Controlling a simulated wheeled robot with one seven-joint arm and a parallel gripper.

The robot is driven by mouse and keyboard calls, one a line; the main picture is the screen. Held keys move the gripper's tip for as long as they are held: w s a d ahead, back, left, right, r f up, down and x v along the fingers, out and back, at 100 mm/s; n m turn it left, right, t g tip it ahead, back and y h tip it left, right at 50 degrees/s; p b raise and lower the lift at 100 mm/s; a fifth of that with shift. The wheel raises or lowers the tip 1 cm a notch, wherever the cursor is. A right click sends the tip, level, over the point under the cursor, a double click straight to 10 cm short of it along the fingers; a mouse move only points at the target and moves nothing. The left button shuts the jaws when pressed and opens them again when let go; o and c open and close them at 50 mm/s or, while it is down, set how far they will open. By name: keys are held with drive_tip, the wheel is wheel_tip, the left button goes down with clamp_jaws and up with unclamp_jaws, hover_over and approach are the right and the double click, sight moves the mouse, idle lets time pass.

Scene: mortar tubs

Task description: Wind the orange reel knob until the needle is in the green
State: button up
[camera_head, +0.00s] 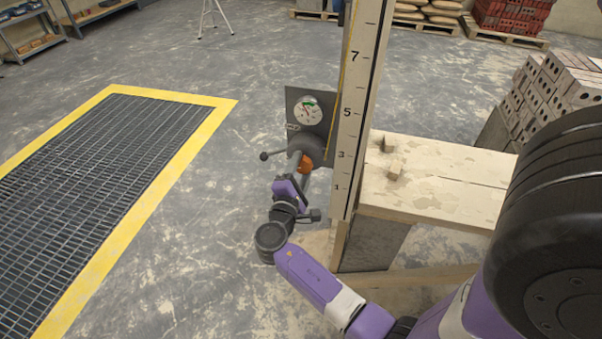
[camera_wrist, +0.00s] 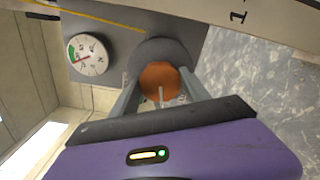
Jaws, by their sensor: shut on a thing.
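The orange reel knob (camera_wrist: 159,78) sits in front of a dark round reel (camera_wrist: 160,55) in the wrist view. In the head view only part of the orange knob (camera_head: 306,164) shows beside my gripper (camera_head: 299,168). My gripper (camera_wrist: 160,92) is shut on the knob, one finger on each side. The white round gauge (camera_wrist: 88,54) is on the grey plate; it also shows in the head view (camera_head: 307,111). Its green band lies at the left of the dial in the wrist view. A thin reddish needle seems near the band's lower end; I cannot tell whether it is inside.
A tall numbered board (camera_head: 358,110) stands right beside the grey plate. A wooden bench (camera_head: 440,190) with small blocks stands at right. Floor left of the arm is open, with a yellow-edged grate (camera_head: 222,103).

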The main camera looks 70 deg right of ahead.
drive_tip(key=shift+m+b, duration=0.3)
drive_tip(key=shift+m, duration=0.1)
drive_tip(key=o, duration=1.4)
drive_tip(key=shift+a, duration=0.1)
drive_tip(key=a, duration=0.7)
drive_tip(key=shift+s+a, duration=0.3)
drive_tip(key=shift+s, duration=0.05)
